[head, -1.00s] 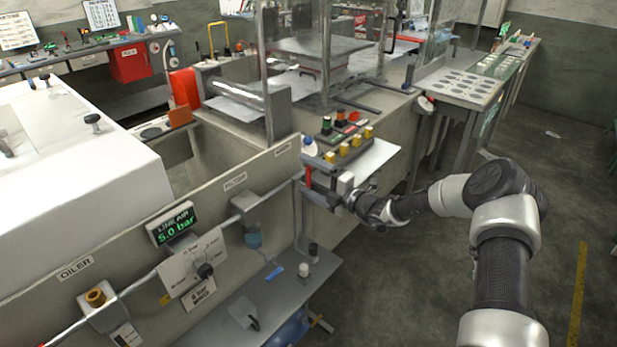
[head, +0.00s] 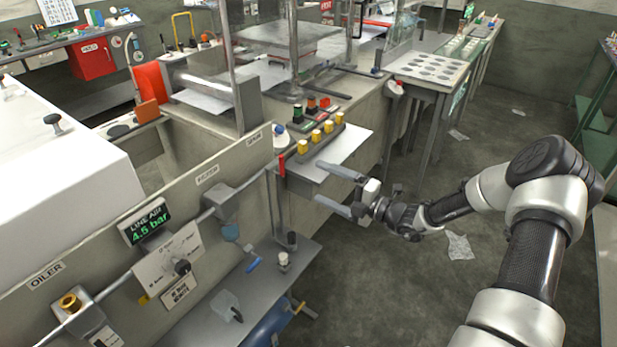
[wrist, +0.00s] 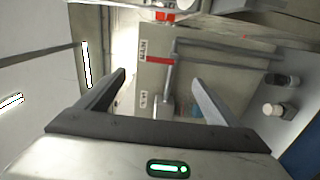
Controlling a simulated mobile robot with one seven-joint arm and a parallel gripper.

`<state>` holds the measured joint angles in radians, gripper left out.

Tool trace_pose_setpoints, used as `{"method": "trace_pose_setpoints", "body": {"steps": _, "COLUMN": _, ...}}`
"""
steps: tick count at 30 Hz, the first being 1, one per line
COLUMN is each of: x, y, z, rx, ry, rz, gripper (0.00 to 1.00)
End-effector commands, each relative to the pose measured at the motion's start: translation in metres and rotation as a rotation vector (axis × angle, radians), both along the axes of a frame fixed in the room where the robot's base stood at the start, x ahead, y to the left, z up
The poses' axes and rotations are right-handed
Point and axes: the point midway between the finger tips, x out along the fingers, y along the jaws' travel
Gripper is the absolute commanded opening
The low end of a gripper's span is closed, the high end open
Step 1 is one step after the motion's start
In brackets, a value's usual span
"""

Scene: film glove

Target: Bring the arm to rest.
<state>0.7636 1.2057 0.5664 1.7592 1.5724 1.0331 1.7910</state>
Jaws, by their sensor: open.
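My gripper (head: 338,189) is in the middle of the head view, at the end of my arm, which reaches in from the lower right. Its two fingers are spread apart with nothing between them. It is in front of the small shelf with yellow buttons and appears apart from it. In the wrist view my gripper (wrist: 160,88) shows both fingers open, with the grey machine panel and a red-ended rod behind the gap.
The button shelf (head: 340,152) juts from the machine beside my gripper. A line air display (head: 147,222) reads 4.5 bar. A low shelf (head: 262,290) holds small items. A perforated table (head: 432,70) stands behind. The floor to the right is mostly open, with paper (head: 459,247) on it.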

Motion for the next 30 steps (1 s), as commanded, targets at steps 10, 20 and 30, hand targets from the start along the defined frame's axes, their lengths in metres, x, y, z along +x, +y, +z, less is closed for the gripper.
{"method": "trace_pose_setpoints", "body": {"steps": 10, "x": -0.012, "y": -0.015, "z": 0.000, "rx": 0.001, "ry": 0.001, "rz": 0.001, "gripper": 0.86}}
{"method": "trace_pose_setpoints", "body": {"steps": 20, "x": -0.012, "y": -0.015, "z": 0.000, "rx": -0.001, "ry": -0.001, "rz": 0.001, "gripper": 0.86}}
{"method": "trace_pose_setpoints", "body": {"steps": 30, "x": -0.068, "y": 0.040, "z": 0.068, "rx": -0.483, "ry": -0.409, "rz": 0.341, "gripper": 0.86}}
